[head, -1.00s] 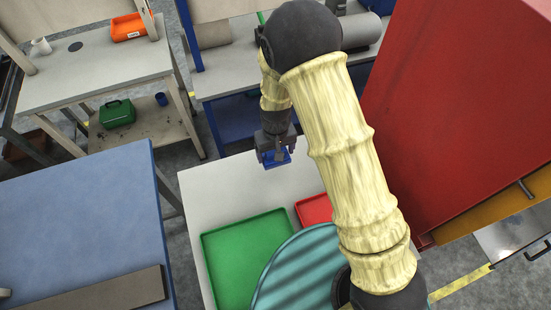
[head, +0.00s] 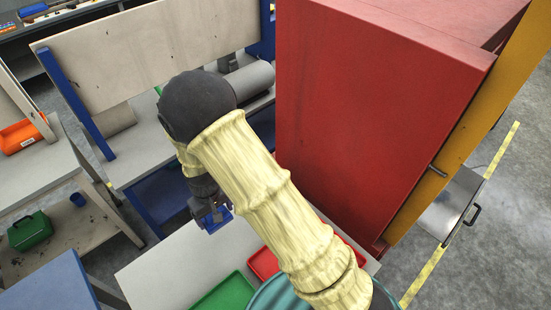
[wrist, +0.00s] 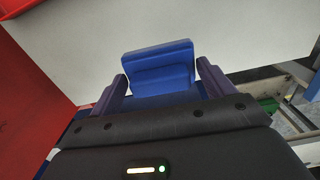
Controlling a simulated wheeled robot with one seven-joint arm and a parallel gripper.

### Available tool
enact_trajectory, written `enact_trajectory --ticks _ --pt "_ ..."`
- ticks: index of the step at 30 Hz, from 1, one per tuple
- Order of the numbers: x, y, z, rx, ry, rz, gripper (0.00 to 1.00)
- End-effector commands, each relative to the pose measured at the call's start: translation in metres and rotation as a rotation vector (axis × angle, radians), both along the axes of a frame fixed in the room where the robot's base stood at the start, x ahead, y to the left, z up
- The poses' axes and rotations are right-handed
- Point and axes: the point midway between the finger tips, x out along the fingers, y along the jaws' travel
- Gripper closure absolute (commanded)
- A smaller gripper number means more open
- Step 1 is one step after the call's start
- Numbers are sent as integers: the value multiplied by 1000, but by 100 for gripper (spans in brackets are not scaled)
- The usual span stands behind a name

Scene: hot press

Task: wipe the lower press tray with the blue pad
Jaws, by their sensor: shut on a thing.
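The blue pad (head: 218,222) is held in my gripper (head: 210,212), above the far part of the white table in the head view. In the wrist view the blue pad (wrist: 160,68) sits between the two fingers of my gripper (wrist: 162,80), with the white tabletop beyond it. The gripper is shut on the pad. A flat metal tray with a handle (head: 452,205) juts from the right side of the large red press (head: 375,110). I cannot tell whether it is the lower press tray. My arm hides part of the table and the press's near base.
The white table (head: 165,270) carries a green tray (head: 225,293) and a red tray (head: 262,264), partly behind my arm. A blue-topped table (head: 50,290) stands at the lower left. Workbenches stand at the back left. Grey floor (head: 500,240) is open at the right.

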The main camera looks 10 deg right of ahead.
Motion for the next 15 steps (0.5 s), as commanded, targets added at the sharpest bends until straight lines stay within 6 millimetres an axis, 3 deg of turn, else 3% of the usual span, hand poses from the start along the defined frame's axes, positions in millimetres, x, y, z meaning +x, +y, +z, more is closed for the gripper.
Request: enact_trajectory --ticks 5,9,15 --pt "29 -56 -4 -1 2 -128 37" --pt "49 -112 -8 -1 2 -248 37" --pt "64 -191 -12 0 1 -412 37"
